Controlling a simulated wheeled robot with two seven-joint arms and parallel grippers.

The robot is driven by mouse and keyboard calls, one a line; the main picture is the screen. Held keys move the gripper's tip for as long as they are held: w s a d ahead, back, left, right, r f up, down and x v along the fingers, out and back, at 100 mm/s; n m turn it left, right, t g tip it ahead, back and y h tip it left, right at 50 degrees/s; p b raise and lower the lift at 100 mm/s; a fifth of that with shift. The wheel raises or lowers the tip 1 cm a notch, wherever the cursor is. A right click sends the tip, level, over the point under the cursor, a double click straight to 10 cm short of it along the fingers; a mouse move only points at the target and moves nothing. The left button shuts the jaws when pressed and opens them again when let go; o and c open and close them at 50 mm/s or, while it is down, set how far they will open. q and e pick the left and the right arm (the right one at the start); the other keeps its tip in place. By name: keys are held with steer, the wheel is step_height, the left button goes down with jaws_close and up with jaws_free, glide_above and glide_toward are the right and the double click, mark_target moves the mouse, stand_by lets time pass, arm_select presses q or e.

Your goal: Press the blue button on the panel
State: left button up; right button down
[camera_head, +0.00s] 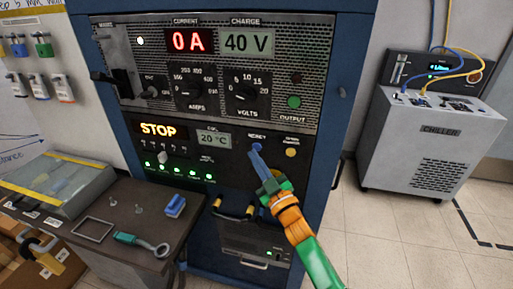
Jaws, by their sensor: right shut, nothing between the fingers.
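The panel (230,173) is the dark lower section of a blue cabinet, with a lit STOP display. The blue button (257,147) is under the RESET label, right of the small 20 °C display. My right gripper (258,158) comes up from the lower right, its blue fingers shut and empty. The fingertips are right at the button and overlap its lower part. I cannot tell whether they touch it or whether it is pushed in. My left gripper is not in view.
A yellow button (291,153) sits just right of the blue one. Several green lights and a white lever (162,157) are to the left. Above are two dials and the 0 A and 40 V displays. A dark table (110,215) with tools stands at lower left. A chiller (430,140) stands right.

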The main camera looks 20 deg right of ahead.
steer(key=shift+w, duration=0.1)
stand_by(0.3)
steer(key=shift+w+d, duration=0.25)
steer(key=shift+w, duration=0.05)
steer(key=shift+w+d+b, duration=0.2)
steer(key=shift+w+b, duration=0.1)
steer(key=shift+b, duration=0.15)
stand_by(0.5)
steer(key=shift+s+a+p, duration=0.45)
steer(key=shift+s+a, duration=0.05)
steer(key=shift+s, duration=0.2)
steer(key=s+a, duration=0.1)
steer(key=s+p, duration=0.1)
steer(key=s+a+p, duration=0.1)
steer(key=s, duration=0.1)
steer(key=shift+a, duration=0.35)
